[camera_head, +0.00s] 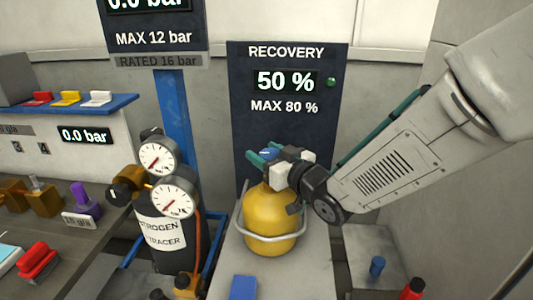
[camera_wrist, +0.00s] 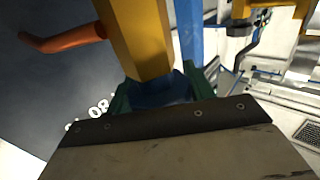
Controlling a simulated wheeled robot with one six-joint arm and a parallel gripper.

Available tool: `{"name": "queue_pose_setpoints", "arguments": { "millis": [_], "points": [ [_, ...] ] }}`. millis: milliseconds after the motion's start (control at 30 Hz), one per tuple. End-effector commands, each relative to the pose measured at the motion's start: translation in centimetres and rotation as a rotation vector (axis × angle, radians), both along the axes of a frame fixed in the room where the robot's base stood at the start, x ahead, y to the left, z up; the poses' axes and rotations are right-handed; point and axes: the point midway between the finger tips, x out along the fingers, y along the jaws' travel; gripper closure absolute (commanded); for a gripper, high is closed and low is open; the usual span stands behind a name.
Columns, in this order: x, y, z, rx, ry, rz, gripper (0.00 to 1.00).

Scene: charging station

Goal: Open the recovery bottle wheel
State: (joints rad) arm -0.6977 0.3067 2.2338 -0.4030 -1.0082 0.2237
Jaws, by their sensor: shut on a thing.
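The yellow recovery bottle (camera_head: 270,218) stands upright on a grey platform, in front of the dark recovery panel (camera_head: 289,130) that reads 50 % and MAX 80 %. A blue wheel (camera_head: 268,153) shows at the bottle's top, mostly hidden by my gripper. My gripper (camera_head: 262,160) reaches in from the right, its green fingers on the wheel. In the wrist view, the blue wheel (camera_wrist: 158,94) sits between the green fingertips, which are shut on it. How far the wheel is turned cannot be told.
A black nitrogen cylinder (camera_head: 170,240) with two gauges (camera_head: 166,180) stands left of the bottle. A pale curved bar (camera_head: 275,238) rings the bottle. A blue block (camera_head: 243,288) lies in front. A workbench (camera_head: 80,262) with fittings is at left; a red-capped item (camera_head: 413,289) is at lower right.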

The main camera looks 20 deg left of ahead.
Motion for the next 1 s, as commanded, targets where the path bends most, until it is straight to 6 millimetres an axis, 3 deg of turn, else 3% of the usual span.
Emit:
{"name": "queue_pose_setpoints", "arguments": {
  "millis": [267,300,367,667,1000],
  "points": [
    [0.0,0.0,0.1,0.001,-0.001,0.002,0.7],
    [0.0,0.0,0.1,0.001,-0.001,0.002,0.36],
    [0.0,0.0,0.1,0.001,-0.001,0.001,0.25],
    [-0.1,-0.2,0.0,0.0,0.0,0.0,0.25],
    [-2.7,-4.7,0.1,0.0,0.0,-0.001,0.25]
  ]
}}
